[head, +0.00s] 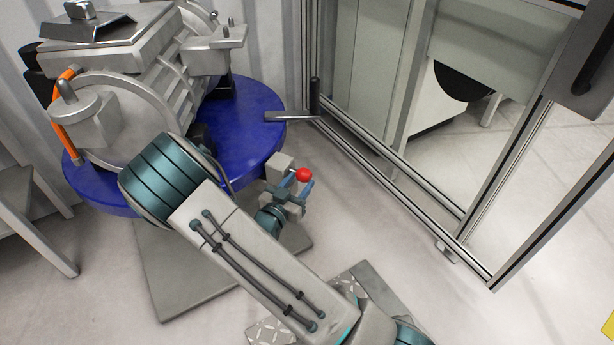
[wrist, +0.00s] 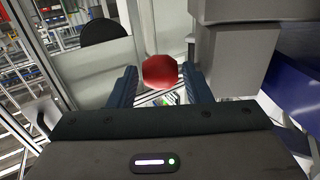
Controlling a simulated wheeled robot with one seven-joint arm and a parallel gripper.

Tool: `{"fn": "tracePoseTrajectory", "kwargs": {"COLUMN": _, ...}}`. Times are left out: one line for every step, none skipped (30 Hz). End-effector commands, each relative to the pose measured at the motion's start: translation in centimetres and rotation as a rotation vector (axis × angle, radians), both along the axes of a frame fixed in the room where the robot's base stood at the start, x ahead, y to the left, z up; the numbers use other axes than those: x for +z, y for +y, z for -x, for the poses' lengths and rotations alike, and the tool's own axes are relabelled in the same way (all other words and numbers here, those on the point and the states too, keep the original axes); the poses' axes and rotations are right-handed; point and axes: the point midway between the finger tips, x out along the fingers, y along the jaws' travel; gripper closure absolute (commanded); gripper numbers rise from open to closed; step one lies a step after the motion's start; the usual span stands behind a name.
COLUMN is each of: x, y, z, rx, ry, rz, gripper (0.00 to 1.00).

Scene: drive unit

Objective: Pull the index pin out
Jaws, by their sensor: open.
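The index pin shows as a red ball knob (head: 304,174) beside a grey block (head: 279,167) at the right edge of the blue round table (head: 240,135). In the wrist view the red knob (wrist: 160,71) appears between the two blue fingers of my gripper (wrist: 160,88), nearer their tips. My gripper (head: 307,188) is open, with a visible gap between each finger and the knob. In the wrist view the grey block (wrist: 235,50) is just right of the knob. The pin's shaft is hidden.
A large grey drive unit (head: 140,70) sits on the blue table. A dark handle (head: 315,97) sticks out from the table's right side. A framed glass enclosure (head: 400,150) stands to the right. Open floor (head: 390,235) lies between.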

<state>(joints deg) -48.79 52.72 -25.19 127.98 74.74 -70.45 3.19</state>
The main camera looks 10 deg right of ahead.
Motion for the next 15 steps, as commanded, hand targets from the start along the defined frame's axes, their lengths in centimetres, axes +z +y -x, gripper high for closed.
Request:
{"fn": "tracePoseTrajectory", "kwargs": {"x": -0.3, "y": -0.7, "z": -0.8, "rx": -0.003, "ry": -0.001, "rz": -0.001, "gripper": 0.55}}
{"fn": "tracePoseTrajectory", "kwargs": {"x": -0.3, "y": -1.1, "z": -1.1, "rx": -0.003, "ry": 0.0, "rz": -0.001, "gripper": 0.55}}
{"fn": "tracePoseTrajectory", "kwargs": {"x": -0.2, "y": -1.6, "z": -1.6, "rx": -0.003, "ry": -0.001, "rz": -0.001, "gripper": 0.55}}
{"fn": "tracePoseTrajectory", "kwargs": {"x": -0.2, "y": -1.9, "z": -2.0, "rx": -0.002, "ry": -0.001, "rz": -0.001, "gripper": 0.55}}
{"fn": "tracePoseTrajectory", "kwargs": {"x": -0.2, "y": -2.1, "z": -2.3, "rx": -0.002, "ry": -0.001, "rz": -0.001, "gripper": 0.55}}
{"fn": "tracePoseTrajectory", "kwargs": {"x": -0.2, "y": -2.4, "z": -2.7, "rx": -0.001, "ry": -0.001, "rz": -0.002, "gripper": 0.55}}
{"fn": "tracePoseTrajectory", "kwargs": {"x": -0.2, "y": -2.6, "z": -2.9, "rx": 0.0, "ry": 0.0, "rz": -0.001, "gripper": 0.55}}
{"fn": "tracePoseTrajectory", "kwargs": {"x": -0.2, "y": -2.8, "z": -3.1, "rx": 0.0, "ry": 0.0, "rz": -0.001, "gripper": 0.55}}
{"fn": "tracePoseTrajectory", "kwargs": {"x": -0.1, "y": -3.0, "z": -3.3, "rx": -0.001, "ry": 0.0, "rz": -0.001, "gripper": 0.55}}
{"fn": "tracePoseTrajectory", "kwargs": {"x": -0.1, "y": -3.1, "z": -3.4, "rx": -0.001, "ry": 0.0, "rz": -0.001, "gripper": 0.55}}
{"fn": "tracePoseTrajectory", "kwargs": {"x": -0.1, "y": -3.2, "z": -3.6, "rx": 0.0, "ry": 0.0, "rz": -0.001, "gripper": 0.55}}
{"fn": "tracePoseTrajectory", "kwargs": {"x": -0.1, "y": -3.3, "z": -3.7, "rx": 0.001, "ry": 0.0, "rz": -0.001, "gripper": 0.55}}
{"fn": "tracePoseTrajectory", "kwargs": {"x": 0.0, "y": -3.3, "z": -3.7, "rx": 0.001, "ry": 0.0, "rz": -0.001, "gripper": 0.55}}
{"fn": "tracePoseTrajectory", "kwargs": {"x": 0.0, "y": -3.3, "z": -3.8, "rx": 0.001, "ry": 0.0, "rz": -0.001, "gripper": 0.55}}
{"fn": "tracePoseTrajectory", "kwargs": {"x": 0.0, "y": -3.3, "z": -3.8, "rx": 0.002, "ry": 0.0, "rz": -0.001, "gripper": 0.55}}
